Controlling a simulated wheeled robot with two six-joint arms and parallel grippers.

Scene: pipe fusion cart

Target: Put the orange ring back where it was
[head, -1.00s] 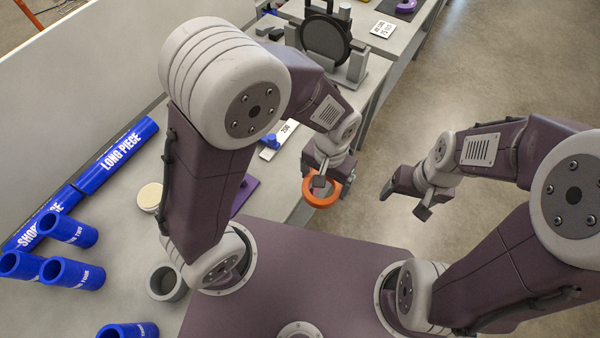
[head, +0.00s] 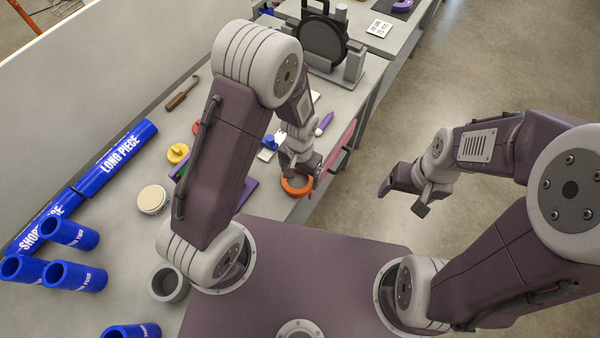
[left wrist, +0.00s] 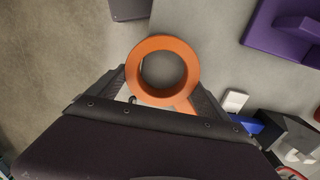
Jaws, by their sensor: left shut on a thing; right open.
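The orange ring (head: 284,187) is held by my left gripper (head: 303,171), near the table's right edge in the head view. In the left wrist view the ring (left wrist: 135,72) lies flat to the camera between the fingers, and a short orange tab runs from it toward the jaws. Behind it the border between floor and grey table shows, the ring overlapping both. I cannot tell its height. My right gripper (head: 404,198) is open and empty over the floor, off the table.
A purple block (head: 246,192) sits on the table (head: 125,220) beside my left arm; a purple block (left wrist: 285,30) shows in the wrist view.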

